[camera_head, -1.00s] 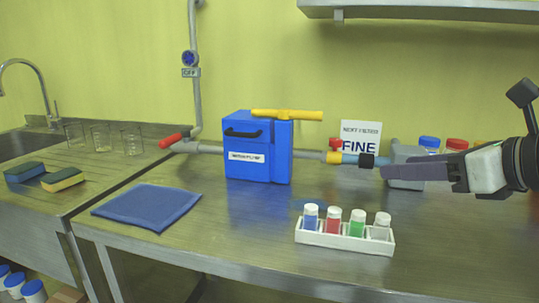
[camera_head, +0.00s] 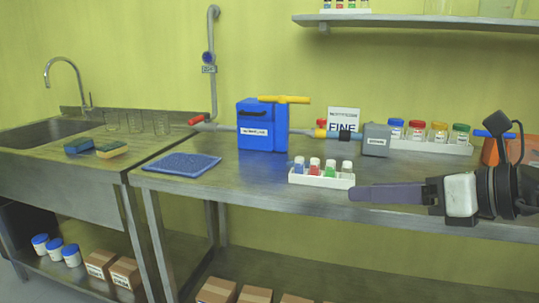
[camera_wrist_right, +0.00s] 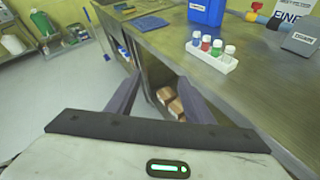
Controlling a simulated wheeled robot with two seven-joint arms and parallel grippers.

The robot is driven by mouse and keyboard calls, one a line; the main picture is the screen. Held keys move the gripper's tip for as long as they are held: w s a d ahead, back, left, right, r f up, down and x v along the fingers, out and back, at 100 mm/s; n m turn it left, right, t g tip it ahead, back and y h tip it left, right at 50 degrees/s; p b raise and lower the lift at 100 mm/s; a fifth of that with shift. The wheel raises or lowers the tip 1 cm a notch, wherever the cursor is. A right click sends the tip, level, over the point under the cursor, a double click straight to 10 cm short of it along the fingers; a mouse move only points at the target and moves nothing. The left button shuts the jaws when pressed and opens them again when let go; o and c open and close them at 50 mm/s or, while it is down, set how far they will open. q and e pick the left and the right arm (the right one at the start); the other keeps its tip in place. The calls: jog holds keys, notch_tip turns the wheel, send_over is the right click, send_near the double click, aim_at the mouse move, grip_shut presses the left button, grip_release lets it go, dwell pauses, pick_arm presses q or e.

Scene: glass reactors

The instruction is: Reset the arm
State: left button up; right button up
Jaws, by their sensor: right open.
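My right gripper (camera_head: 352,193) comes in from the right in the head view, in front of the table's front edge and to the right of the white vial rack. In the right wrist view its two fingers (camera_wrist_right: 158,97) are spread apart with nothing between them. My left gripper is not in the head view. The white rack (camera_head: 322,180) holds several small vials with white caps, and it also shows in the right wrist view (camera_wrist_right: 211,57), beyond the fingers.
A blue box (camera_head: 262,126) with a yellow handle stands on the steel table (camera_head: 240,182). A blue mat (camera_head: 182,163) lies left of it. A grey box (camera_head: 376,140) and a rack of capped jars (camera_head: 440,148) stand behind. A shelf (camera_head: 430,20) hangs above. Cartons (camera_head: 255,294) sit below.

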jog(key=s+a+f+m+y+p, duration=0.2)
jog(key=s+a+m+y+p, duration=0.15)
jog(key=a+m+y, duration=0.55)
jog(key=s+d+f+m+t+h+p, duration=0.2)
jog(key=d+f+m+t+h, duration=0.15)
jog(key=f+m+h, duration=0.6)
jog(key=s+d+f+m+t+h+p, duration=0.15)
jog(key=d+f+m+h, duration=0.25)
jog(key=f+m, duration=0.95)
jog(key=s+f+m+g+h, duration=0.2)
jog(key=s+f+m+g, duration=0.4)
jog(key=s+f, duration=1.1)
jog(key=shift+a+m+p, duration=0.35)
jog(key=shift+m+p, duration=0.1)
jog(key=shift+m, duration=0.35)
jog(key=shift+w+r, duration=0.1)
